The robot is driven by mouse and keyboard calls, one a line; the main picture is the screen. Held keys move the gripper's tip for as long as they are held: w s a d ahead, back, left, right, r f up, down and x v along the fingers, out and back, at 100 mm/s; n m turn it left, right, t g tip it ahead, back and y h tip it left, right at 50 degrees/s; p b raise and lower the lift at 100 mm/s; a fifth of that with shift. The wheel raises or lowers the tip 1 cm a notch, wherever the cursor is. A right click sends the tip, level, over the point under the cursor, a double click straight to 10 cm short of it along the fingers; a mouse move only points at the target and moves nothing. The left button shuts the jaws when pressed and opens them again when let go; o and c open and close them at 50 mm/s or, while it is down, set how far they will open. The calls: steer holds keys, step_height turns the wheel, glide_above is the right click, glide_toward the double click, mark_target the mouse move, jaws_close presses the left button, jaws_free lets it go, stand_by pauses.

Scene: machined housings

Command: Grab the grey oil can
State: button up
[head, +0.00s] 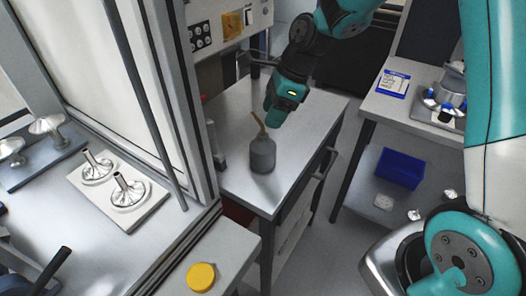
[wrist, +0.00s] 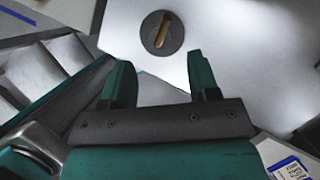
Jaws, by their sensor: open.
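The grey oil can (head: 262,155) stands upright on the grey table, with a tan spout rising from its top and leaning left. My gripper (head: 270,127) is just above and behind the can in the head view, its fingers partly hard to make out. In the wrist view the oil can (wrist: 162,33) is seen from above as a dark grey disc with the tan spout across it. It lies beyond the fingertips, roughly midway between them. My gripper (wrist: 158,75) is open and empty, with a gap between its teal fingers.
The grey table (head: 315,110) has free room around the can. A machine frame with a glass door stands left, close to a red-topped bottle (head: 213,135). A yellow lid (head: 201,277) lies on a front surface. A blue bin (head: 400,168) sits on the right bench's lower shelf.

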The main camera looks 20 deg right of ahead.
mark_target(263, 127)
steer(key=shift+p+x, duration=0.55)
steer(key=shift+x, duration=2.15)
steer(key=shift+a+r, duration=0.1)
steer(key=shift+a, duration=0.1)
jaws_close()
